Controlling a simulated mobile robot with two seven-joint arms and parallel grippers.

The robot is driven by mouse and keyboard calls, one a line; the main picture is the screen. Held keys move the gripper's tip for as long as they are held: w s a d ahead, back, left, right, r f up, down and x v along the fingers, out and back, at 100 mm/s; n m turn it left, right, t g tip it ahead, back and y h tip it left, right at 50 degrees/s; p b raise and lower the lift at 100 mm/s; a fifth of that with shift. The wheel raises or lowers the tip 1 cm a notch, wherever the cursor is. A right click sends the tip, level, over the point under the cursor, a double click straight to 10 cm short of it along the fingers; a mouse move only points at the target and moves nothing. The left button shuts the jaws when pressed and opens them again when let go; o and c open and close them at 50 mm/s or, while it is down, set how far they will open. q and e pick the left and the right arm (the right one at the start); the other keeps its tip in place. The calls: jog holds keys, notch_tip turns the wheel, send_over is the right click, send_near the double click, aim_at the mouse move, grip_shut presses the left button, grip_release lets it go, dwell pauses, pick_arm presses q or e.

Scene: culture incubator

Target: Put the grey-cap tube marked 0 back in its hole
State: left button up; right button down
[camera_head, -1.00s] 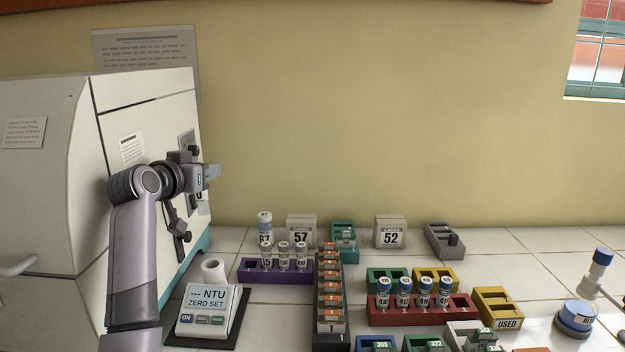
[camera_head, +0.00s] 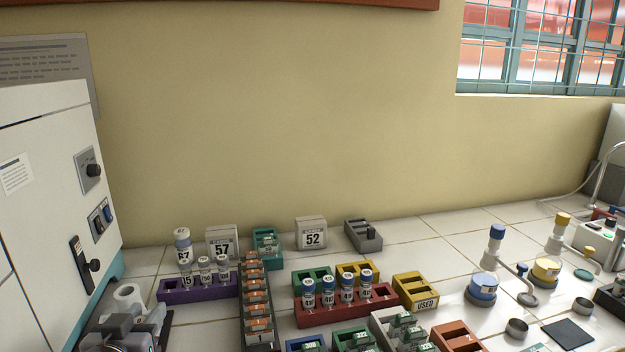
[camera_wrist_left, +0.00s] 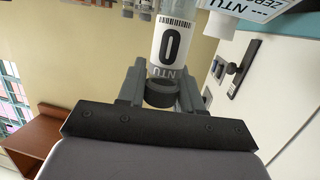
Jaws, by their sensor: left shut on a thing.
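In the left wrist view my left gripper (camera_wrist_left: 160,88) is shut on the dark grey cap (camera_wrist_left: 159,97) of a clear tube. The tube's white label (camera_wrist_left: 172,45) reads 0 and shows upside down in this view. In the head view my left gripper (camera_head: 122,336) shows at the bottom left, partly cut off; I cannot make out the tube there. The purple rack (camera_head: 200,294) lies beyond it to the right. It holds three small vials marked with numbers, and its leftmost place looks empty. My right gripper is not in view.
A tall vial (camera_head: 183,245) stands behind the purple rack. An orange-tabbed slide holder (camera_head: 259,338) is just right of it, then a red rack (camera_head: 347,312) of blue-capped tubes. A white paper roll (camera_head: 128,297) and the NTU meter (camera_wrist_left: 270,10) are close to the gripper.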

pick_arm(q)
jog(key=s+d+f+m+h, duration=0.1)
jog(key=s+d+f, duration=0.1)
jog(key=s+d, duration=0.5)
jog(key=s, duration=0.3)
jog(key=shift+s+f, duration=0.2)
jog(key=shift+f, duration=0.05)
